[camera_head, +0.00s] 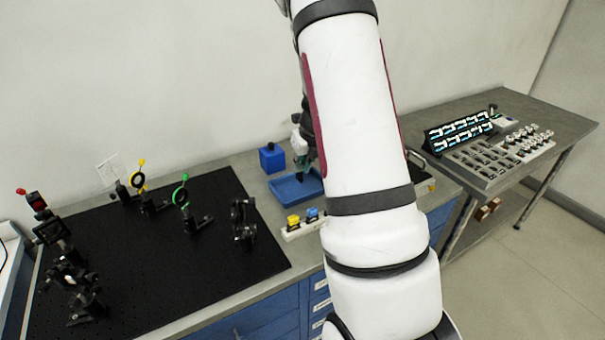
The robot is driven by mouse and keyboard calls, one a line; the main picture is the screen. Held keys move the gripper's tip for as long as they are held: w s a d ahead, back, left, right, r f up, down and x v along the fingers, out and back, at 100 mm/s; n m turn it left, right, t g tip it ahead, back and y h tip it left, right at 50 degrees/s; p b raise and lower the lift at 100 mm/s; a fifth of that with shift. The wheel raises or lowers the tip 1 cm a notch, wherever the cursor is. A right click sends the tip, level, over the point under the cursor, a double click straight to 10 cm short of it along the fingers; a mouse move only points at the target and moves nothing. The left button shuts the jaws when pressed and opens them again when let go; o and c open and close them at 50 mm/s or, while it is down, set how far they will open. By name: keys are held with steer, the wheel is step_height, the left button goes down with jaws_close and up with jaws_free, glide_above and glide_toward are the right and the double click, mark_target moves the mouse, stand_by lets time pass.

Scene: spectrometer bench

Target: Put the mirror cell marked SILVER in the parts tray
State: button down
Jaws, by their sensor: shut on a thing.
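The parts tray, a shallow blue tray (284,191), lies on the grey bench just right of the black breadboard. My gripper (301,158) points down above the tray's back part, partly hidden by my own white arm. It is shut on a small dark thing, apparently a mirror cell, which hangs low over the tray. Its mark cannot be read at this size. Whether it touches the tray floor I cannot tell. The tray's right end is hidden behind my arm.
A blue box (271,158) stands just behind the tray. A white strip with yellow and blue knobs (292,233) lies in front. The black breadboard (150,270) carries several optical mounts. A side table (500,105) at right holds a rack and a grey slotted tray.

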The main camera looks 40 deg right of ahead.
mark_target(302, 173)
steer(key=shift+f, duration=1.65)
steer(key=shift+f, duration=0.2)
steer(key=c, duration=1.6)
jaws_free()
steer(key=shift+c, duration=0.2)
steer(key=shift+r, duration=0.1)
